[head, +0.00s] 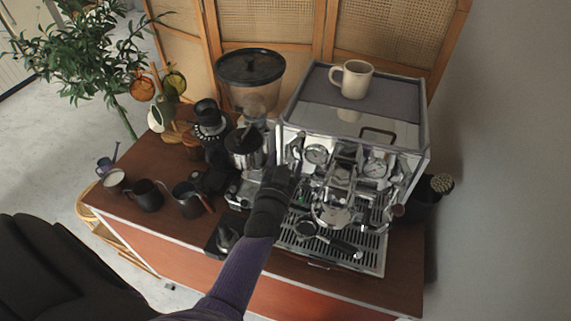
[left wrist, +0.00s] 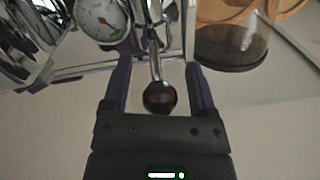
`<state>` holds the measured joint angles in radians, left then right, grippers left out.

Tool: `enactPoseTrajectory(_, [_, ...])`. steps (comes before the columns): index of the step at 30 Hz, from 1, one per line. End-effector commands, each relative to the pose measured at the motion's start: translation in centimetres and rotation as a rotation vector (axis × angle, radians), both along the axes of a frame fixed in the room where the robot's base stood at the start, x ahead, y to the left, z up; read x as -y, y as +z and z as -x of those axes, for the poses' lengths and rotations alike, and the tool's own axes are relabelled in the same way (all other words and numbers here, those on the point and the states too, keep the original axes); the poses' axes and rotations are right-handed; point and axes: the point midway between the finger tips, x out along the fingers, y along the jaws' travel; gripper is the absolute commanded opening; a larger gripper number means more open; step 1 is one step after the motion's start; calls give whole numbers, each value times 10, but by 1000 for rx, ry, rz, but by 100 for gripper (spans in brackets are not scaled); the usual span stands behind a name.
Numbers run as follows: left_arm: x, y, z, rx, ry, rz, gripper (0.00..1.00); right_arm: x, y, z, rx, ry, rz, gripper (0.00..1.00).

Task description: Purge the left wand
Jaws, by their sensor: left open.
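The espresso machine (head: 350,170) stands on the brown cart, its front facing me. My left gripper (head: 287,176) is at the left of its front, beside the left gauge (head: 317,154). In the left wrist view my left gripper (left wrist: 157,72) is open, with one finger on each side of a chrome rod (left wrist: 154,62) ending in a dark round knob (left wrist: 160,97). The fingers stand apart from the knob. A gauge (left wrist: 103,18) shows beyond. In the head view my gripper and arm cover this spot, and I cannot pick out the left wand. My right gripper is not in view.
A grinder with a dark-lidded hopper (head: 249,66) stands close left of the machine. A cream mug (head: 352,79) sits on top. A portafilter (head: 328,236) lies on the drip tray (head: 368,259). Dark pitchers (head: 147,195) and a cup stand at the cart's left end.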

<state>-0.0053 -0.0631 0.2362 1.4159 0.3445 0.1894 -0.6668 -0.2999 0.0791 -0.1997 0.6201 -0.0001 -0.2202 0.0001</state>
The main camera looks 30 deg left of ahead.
Motion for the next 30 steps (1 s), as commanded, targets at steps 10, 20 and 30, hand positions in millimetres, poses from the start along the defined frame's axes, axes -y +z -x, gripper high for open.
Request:
enactPoseTrajectory(10, [0, 0, 0, 0, 0, 1, 11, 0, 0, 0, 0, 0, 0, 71])
enactPoseTrajectory(20, [0, -2, 1, 16, 0, -3, 0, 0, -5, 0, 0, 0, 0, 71])
enactPoseTrajectory(30, [2, -13, 5, 196, -1, -47, 0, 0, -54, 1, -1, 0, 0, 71])
